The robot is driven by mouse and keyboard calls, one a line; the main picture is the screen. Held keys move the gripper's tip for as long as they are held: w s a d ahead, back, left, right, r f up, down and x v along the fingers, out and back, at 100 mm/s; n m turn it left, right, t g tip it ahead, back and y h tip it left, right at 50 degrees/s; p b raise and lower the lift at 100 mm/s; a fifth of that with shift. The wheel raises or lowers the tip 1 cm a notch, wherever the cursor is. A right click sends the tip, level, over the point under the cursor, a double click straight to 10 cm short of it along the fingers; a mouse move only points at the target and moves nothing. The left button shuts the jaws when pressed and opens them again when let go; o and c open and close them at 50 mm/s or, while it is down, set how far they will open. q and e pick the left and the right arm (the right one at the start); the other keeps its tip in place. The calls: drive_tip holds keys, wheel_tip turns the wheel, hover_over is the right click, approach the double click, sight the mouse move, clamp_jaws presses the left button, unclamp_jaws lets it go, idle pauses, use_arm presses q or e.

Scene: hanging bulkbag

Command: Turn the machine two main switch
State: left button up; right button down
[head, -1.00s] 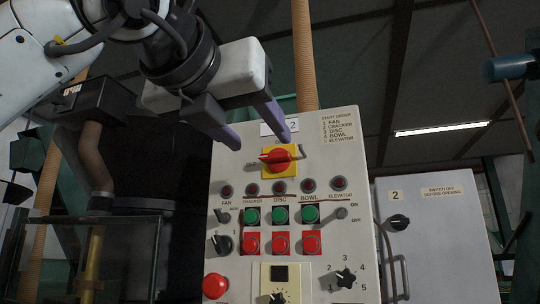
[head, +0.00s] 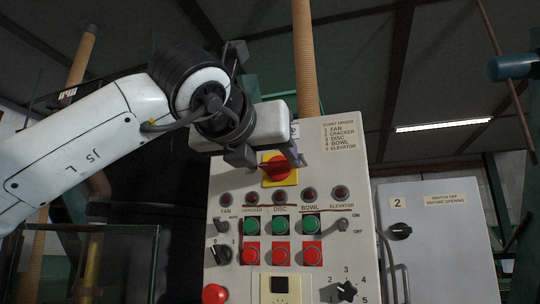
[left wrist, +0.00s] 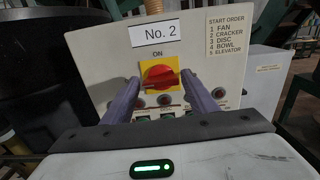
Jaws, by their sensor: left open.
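The main switch (head: 279,170) is a red rotary handle on a yellow plate near the top of a grey control panel. Its handle lies roughly level, with an OFF mark to its left. It also shows in the left wrist view (left wrist: 160,75), under a "No. 2" label (left wrist: 160,32) and the word ON. My left gripper (left wrist: 162,78) is open and empty. Its two purple fingers appear on either side of the switch in the left wrist view; contact cannot be told. In the head view the gripper hangs over the panel's top and partly hides the label. My right gripper is not in view.
The grey panel (head: 338,195) carries lamps, green and red buttons and a red stop knob (head: 214,293) below the switch. A grey cabinet (head: 445,250) marked 2 stands to the right with its own black knob (head: 400,231). A tan pipe (head: 306,60) rises behind.

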use_arm(q)
drive_tip(key=c, duration=0.8)
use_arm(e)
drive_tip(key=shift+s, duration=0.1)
use_arm(q)
drive_tip(key=shift+m, duration=0.4)
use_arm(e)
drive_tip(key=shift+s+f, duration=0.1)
use_arm(q)
drive_tip(key=shift+d+m, duration=0.1)
drive_tip(key=shift+m, duration=0.9)
drive_tip(key=m, duration=0.3)
drive_tip(key=shift+s+m, duration=0.1)
drive_tip(key=shift+m, duration=0.2)
drive_tip(key=m+p, duration=0.1)
drive_tip(key=m, duration=0.4)
drive_tip(key=shift+d+m, duration=0.15)
drive_tip(key=shift+m, duration=0.15)
drive_tip(key=m+p, duration=0.1)
drive_tip(key=m, duration=0.2)
drive_tip(key=shift+f, duration=0.1)
drive_tip(key=shift+d+f+m, duration=0.1)
drive_tip(key=shift+m, duration=1.3)
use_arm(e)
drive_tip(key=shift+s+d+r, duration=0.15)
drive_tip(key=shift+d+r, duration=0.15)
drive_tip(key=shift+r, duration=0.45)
use_arm(q)
drive_tip(key=shift+p, duration=0.3)
